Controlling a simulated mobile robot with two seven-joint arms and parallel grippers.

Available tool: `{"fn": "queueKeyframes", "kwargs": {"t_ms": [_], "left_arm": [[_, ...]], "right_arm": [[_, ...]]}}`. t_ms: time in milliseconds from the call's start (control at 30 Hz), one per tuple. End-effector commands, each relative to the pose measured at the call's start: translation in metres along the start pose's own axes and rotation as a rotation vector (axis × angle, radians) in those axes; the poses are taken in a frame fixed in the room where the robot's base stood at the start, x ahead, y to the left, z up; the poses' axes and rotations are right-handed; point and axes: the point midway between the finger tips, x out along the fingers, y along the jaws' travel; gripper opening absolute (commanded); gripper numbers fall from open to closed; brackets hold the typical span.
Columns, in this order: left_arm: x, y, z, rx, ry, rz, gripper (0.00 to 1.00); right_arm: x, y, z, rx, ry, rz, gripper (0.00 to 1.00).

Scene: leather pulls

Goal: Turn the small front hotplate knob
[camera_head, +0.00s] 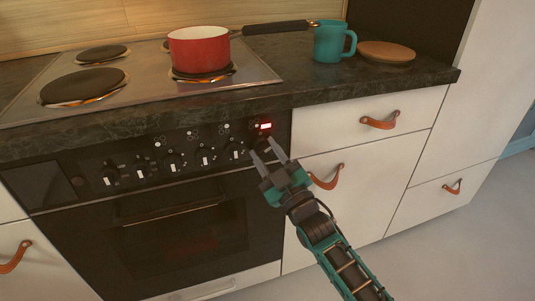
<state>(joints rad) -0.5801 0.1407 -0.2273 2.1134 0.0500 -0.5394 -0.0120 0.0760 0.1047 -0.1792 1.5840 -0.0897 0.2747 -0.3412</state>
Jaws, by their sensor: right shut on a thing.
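The stove's black control panel (85,183) carries a row of several dark knobs with white marks. A knob (236,151) with its white mark showing sits just left of my right gripper. My right gripper (262,147) comes in from the lower right, with its grey fingers against the right end of the row. It is shut on the rightmost knob, which its fingers mostly hide. I cannot tell from the panel marks which hotplate this knob serves. My left gripper is not in view.
A red pot (198,50) stands on a hotplate, its dark handle (275,27) pointing right. A teal mug (330,42) and a round wooden board (386,52) stand on the dark counter. A leather pull (327,178) is close to the right of my gripper. A red display (265,126) is lit above it.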

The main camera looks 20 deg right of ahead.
Motion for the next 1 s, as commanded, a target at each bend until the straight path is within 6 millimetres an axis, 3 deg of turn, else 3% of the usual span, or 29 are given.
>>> {"fn": "queueKeyframes", "kwargs": {"t_ms": [333,367,600,867,1000], "left_arm": [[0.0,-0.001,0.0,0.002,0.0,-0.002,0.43],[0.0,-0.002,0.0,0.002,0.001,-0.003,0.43],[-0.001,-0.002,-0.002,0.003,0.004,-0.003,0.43],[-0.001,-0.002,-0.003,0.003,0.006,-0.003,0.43],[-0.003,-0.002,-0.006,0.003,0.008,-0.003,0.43]], "right_arm": [[0.0,0.0,0.001,0.002,-0.003,0.0,0.1],[0.0,0.0,0.001,0.002,-0.003,0.0,0.42],[0.0,0.0,0.001,0.001,-0.002,0.0,0.64],[-0.002,0.0,0.0,0.001,-0.001,0.0,0.64],[-0.015,0.0,0.0,0.001,-0.003,-0.001,0.64]]}}
